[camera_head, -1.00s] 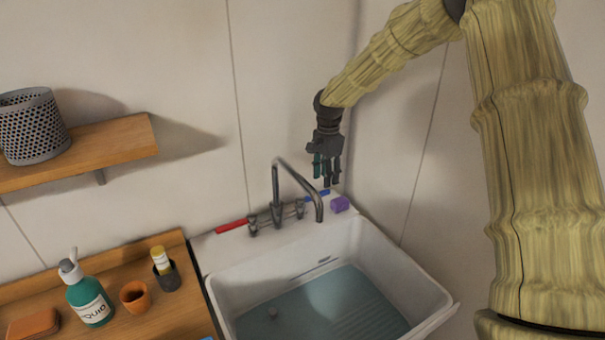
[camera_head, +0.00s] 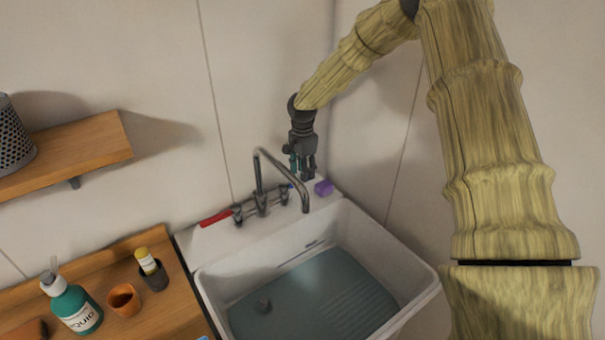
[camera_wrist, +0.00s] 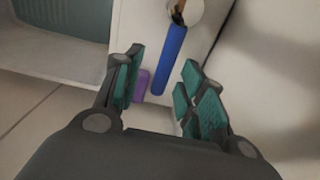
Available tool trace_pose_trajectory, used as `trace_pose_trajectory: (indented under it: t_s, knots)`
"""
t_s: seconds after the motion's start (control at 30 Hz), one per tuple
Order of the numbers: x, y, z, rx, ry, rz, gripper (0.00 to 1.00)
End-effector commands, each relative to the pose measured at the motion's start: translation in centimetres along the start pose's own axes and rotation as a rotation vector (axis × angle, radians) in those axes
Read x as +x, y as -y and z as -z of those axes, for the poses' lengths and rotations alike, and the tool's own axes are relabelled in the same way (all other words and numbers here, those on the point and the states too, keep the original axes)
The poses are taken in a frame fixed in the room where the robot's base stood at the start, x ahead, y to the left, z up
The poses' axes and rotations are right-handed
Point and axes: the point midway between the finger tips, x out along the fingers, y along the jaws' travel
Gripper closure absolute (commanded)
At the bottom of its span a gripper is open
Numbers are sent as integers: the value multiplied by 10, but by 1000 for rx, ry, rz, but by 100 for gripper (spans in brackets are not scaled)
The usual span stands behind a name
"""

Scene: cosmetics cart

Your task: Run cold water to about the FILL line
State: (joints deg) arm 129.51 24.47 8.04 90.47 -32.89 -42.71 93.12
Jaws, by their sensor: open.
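A white sink (camera_head: 398,290) holds greyish water (camera_head: 320,300). The faucet (camera_head: 259,180) stands on its back ledge with the spout bent over the basin. A red handle (camera_head: 216,217) is on the left. A blue handle (camera_wrist: 171,58) shows in the wrist view; in the head view it is mostly hidden behind my gripper. My gripper (camera_head: 301,175) is open and empty, above the right end of the ledge. In the wrist view my gripper (camera_wrist: 160,85) has its teal-padded fingers apart, with the blue handle extending between them. I cannot tell whether they touch it. No FILL line is readable.
A purple block (camera_head: 323,187) sits on the ledge right of the blue handle. Left of the sink, a wooden counter (camera_head: 175,318) bears a teal pump bottle (camera_head: 75,307), an orange cup (camera_head: 124,300) and a dark holder (camera_head: 153,275). A wall shelf (camera_head: 90,152) is above.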

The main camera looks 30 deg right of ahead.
Motion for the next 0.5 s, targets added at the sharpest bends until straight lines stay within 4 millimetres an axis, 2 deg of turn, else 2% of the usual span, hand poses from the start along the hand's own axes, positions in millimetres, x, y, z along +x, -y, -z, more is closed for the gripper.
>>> trace_pose_trajectory:
  t_s: [0.13,0.37,0.5]
  knots:
    - [17,1,1,2,1,-5,60]
    - [22,-7,0,1,0,4,60]
    - [25,-3,0,1,0,2,60]
